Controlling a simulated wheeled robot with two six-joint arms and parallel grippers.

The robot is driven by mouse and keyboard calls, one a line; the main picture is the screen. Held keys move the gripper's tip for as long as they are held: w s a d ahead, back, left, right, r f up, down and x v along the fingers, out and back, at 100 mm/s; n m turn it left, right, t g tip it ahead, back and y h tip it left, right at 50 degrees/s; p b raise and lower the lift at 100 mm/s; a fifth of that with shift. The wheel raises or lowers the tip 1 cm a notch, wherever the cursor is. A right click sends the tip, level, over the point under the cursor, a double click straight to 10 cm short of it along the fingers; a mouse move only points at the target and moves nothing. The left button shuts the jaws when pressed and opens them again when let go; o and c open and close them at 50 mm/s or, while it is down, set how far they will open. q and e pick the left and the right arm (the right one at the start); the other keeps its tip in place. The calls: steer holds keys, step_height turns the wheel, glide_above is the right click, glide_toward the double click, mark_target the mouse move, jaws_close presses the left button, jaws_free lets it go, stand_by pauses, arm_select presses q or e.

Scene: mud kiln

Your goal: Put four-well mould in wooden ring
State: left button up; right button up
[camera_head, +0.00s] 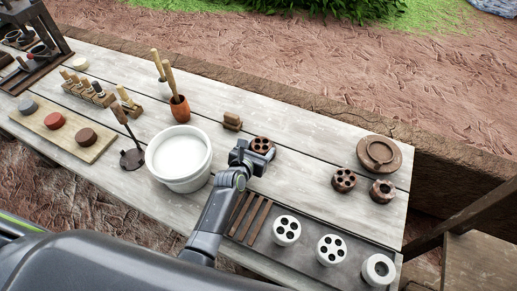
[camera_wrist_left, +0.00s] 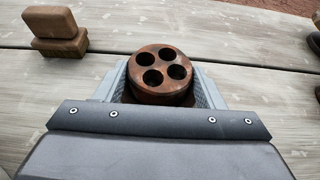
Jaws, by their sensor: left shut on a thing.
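A round brown four-well mould (camera_head: 262,144) is held in my left gripper (camera_head: 256,153), over the middle of the table. In the left wrist view the mould (camera_wrist_left: 160,75) is upright between both fingers, its four wells facing up. The gripper is shut on its sides. A wooden ring (camera_head: 379,153) shows on a round brown board at the table's far right, apart from the gripper. The ring's inside looks empty. My right gripper is not in view.
A similar brown mould (camera_head: 344,180) and a one-hole brown piece (camera_head: 382,191) stand near the ring. White moulds (camera_head: 286,230) line the front right. A white bucket (camera_head: 179,157) is left of my gripper. A small wooden block (camera_head: 232,122) lies behind it. Planks between gripper and ring look clear.

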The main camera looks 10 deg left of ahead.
arm_select(q)
steer(key=shift+f, duration=0.1)
steer(key=o, duration=1.1)
steer(key=shift+o, duration=0.2)
steer(key=shift+s+r, duration=0.15)
steer(key=shift+r, duration=0.1)
steer(key=p+v, duration=0.5)
steer(key=v, duration=0.5)
steer(key=shift+s+p, duration=0.15)
steer(key=shift+p, duration=0.2)
steer(key=shift+s+a+r, duration=0.15)
steer(key=shift+s+r, duration=0.1)
steer(key=shift+s, duration=0.4)
